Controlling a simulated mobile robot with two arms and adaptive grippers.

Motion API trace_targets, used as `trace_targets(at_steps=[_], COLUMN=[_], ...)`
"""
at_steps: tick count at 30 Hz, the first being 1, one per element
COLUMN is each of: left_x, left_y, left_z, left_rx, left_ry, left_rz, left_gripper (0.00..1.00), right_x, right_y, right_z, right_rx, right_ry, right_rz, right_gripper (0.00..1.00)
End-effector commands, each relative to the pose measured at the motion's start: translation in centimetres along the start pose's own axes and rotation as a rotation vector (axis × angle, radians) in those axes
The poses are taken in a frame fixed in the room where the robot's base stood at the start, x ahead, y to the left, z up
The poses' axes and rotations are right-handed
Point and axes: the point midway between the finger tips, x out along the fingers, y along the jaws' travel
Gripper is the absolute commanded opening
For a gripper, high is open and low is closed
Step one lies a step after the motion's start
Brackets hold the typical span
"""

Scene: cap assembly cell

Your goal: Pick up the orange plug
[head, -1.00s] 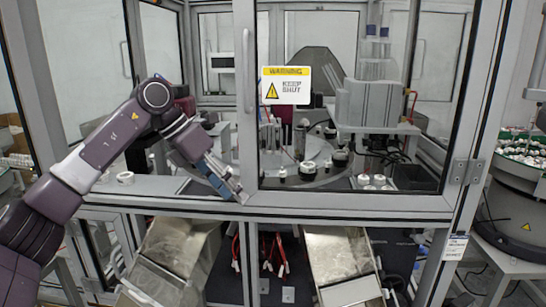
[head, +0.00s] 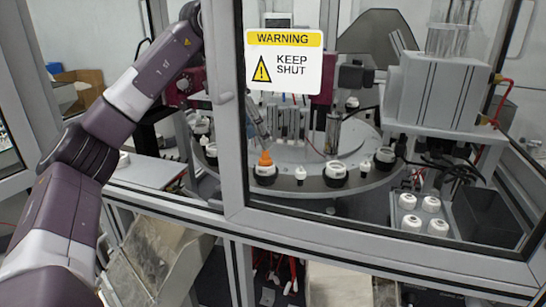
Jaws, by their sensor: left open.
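The orange plug (head: 265,159) is a small cone in the middle of the head view. It appears to sit on a black-and-white cap (head: 264,174) at the near rim of the round table (head: 320,185). My left arm reaches in through the open left side of the cell. Its gripper (head: 262,140) shows behind the glass, partly hidden by the door frame. Its fingertips point down just above the plug and are open; I cannot tell whether they touch it. My right gripper is not in view.
A grey door frame (head: 222,115) and a glass panel with a warning sign (head: 285,62) stand in front of the table. More caps and small white parts stand around the rim. A grey machine block (head: 437,98) is at the right.

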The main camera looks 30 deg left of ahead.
Motion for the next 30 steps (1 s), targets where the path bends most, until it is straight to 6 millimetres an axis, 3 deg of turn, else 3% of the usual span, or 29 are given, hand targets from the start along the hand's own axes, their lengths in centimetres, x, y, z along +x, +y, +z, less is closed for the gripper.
trace_targets(at_steps=[3, 7, 13, 18, 22, 30], left_x=[1.4, 2.9, 5.8, 6.4, 6.4, 6.4], left_y=[0.1, 0.5, 0.7, 0.8, 0.7, 0.7], left_z=[0.0, 0.3, 0.5, 0.5, 0.5, 0.5], left_rx=[-0.002, -0.001, 0.000, 0.000, 0.000, 0.000], left_ry=[0.003, 0.005, 0.004, 0.001, 0.001, 0.001], left_rz=[-0.001, -0.002, -0.001, 0.000, 0.000, 0.000], left_gripper=[0.45, 0.45, 0.45, 0.45, 0.45, 0.16], right_x=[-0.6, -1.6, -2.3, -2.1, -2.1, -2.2], right_y=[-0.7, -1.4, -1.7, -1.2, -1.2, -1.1], right_z=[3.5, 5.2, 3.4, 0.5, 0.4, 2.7], right_rx=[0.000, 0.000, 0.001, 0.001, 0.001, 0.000], right_ry=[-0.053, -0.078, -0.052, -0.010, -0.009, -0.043], right_rz=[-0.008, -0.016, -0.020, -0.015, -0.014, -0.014], right_gripper=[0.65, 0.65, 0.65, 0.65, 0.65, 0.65])
